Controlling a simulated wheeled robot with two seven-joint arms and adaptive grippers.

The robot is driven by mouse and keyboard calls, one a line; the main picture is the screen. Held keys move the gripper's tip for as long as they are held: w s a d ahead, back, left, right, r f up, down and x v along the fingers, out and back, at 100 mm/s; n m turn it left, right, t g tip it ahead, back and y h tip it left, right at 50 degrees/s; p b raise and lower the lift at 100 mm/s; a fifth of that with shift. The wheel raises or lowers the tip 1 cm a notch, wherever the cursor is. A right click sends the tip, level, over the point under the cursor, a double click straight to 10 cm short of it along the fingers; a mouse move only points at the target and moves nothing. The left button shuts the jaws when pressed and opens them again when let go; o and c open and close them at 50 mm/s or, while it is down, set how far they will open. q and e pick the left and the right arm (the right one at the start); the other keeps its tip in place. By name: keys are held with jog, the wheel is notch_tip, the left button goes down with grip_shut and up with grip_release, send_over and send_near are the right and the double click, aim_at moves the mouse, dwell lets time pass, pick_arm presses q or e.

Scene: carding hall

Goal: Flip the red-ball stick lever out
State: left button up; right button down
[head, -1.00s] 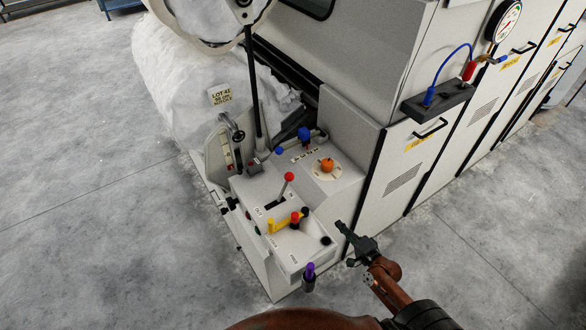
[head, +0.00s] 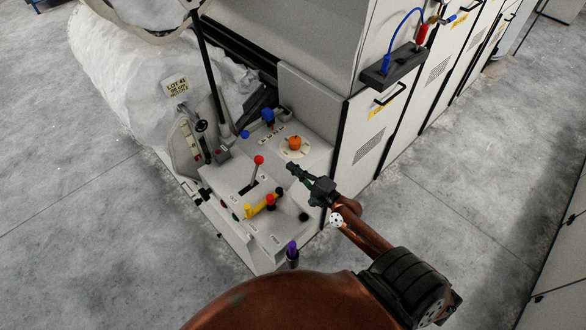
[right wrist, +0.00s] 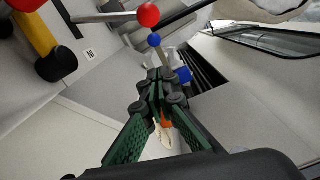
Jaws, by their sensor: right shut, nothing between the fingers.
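The red-ball stick lever (head: 259,160) stands up from a dark slot on the sloped grey control panel, its stick leaning slightly to the right. In the right wrist view its red ball (right wrist: 148,15) is at the top, with the metal stick running left to the slot. My right gripper (head: 292,168) is shut and empty, to the right of the lever and apart from it. Its closed fingers show in the right wrist view (right wrist: 158,78), below the ball, partly covering the orange knob. My left gripper is not in view.
A yellow handle (head: 259,207) with red and black ends lies in front of the lever. An orange knob (head: 295,143) and a blue-topped lever (head: 267,115) stand behind. A purple-topped post (head: 292,248) is at the near corner. Floor to the right is clear.

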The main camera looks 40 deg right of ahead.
aim_at(256, 171)
jog(key=w, duration=0.2)
jog(key=w+p, duration=0.1)
jog(key=w, duration=0.1)
jog(key=w+a, duration=0.1)
jog(key=w, duration=0.2)
jog(key=shift+r, duration=0.15)
jog(key=a+p, duration=0.1)
jog(key=a, duration=0.1)
jog(key=a+p, duration=0.1)
jog(key=shift+a+r, duration=0.2)
jog(key=shift+a, duration=0.15)
jog(key=shift+a+r, duration=0.1)
jog(key=shift+a, duration=0.05)
